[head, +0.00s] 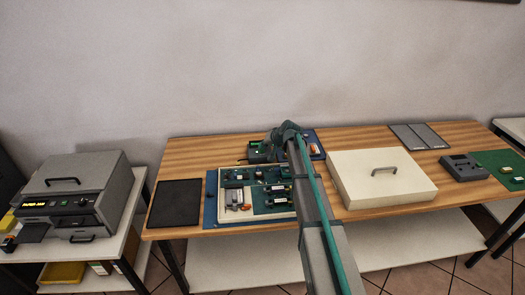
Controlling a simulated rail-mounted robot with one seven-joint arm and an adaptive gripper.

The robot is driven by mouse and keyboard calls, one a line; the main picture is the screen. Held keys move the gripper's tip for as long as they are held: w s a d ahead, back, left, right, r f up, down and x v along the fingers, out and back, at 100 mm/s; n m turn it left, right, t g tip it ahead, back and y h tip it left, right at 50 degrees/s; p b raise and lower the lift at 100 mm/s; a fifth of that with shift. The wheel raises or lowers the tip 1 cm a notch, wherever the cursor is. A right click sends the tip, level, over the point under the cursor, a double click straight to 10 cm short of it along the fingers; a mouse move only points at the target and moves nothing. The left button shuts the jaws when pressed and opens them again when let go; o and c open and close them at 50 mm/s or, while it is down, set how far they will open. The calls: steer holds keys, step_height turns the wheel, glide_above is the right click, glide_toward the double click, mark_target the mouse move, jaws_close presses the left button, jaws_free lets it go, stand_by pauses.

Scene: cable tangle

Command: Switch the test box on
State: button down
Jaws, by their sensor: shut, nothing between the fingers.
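A small dark green box (255,154) stands at the back of the wooden table, behind the circuit board, and seems to be the test box. A bright green spot shows on it; its switch is too small to make out. My gripper (268,147) is shut and points down at the right side of this box. I cannot tell whether the fingertips touch it. My wrist and arm hide part of the box and the area to its right.
The board with green modules (237,199) lies on a blue mat (210,200). A black pad (174,204) is left of it. A large cream lidded box (350,180) stands right of my arm. A grey device (464,168) and green mat (497,163) lie further right.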

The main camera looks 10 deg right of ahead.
steer(key=shift+r+p, duration=1.05)
steer(key=shift+r, duration=2)
